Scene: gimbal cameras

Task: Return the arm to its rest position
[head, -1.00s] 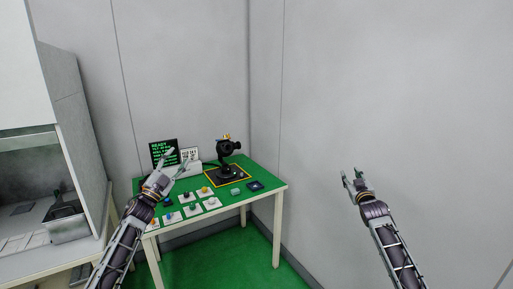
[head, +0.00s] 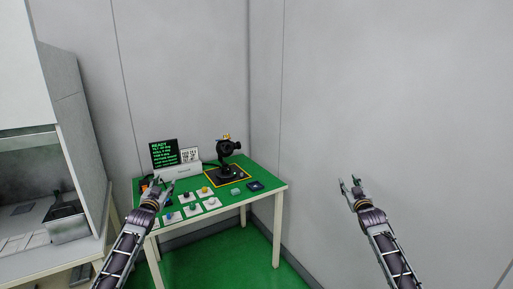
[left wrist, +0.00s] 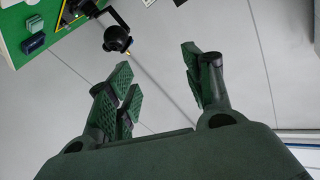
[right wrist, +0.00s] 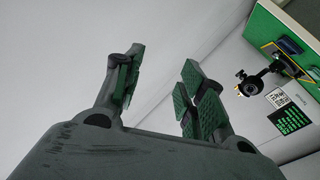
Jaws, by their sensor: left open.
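My left gripper (head: 160,187) is above the front left part of the green table in the head view. It is open, and in the left wrist view its fingers (left wrist: 158,88) stand apart with nothing between them. My right gripper (head: 350,187) is in the air to the right of the table, in front of the bare wall. In the right wrist view its fingers (right wrist: 160,88) are apart and empty.
The green table (head: 262,198) stands in the corner. It bears a black gimbal camera (head: 228,150) in a yellow outline, a screen (head: 164,152), a white label card (head: 190,155) and several small parts on white cards (head: 206,192). A grey cabinet (head: 70,120) stands left.

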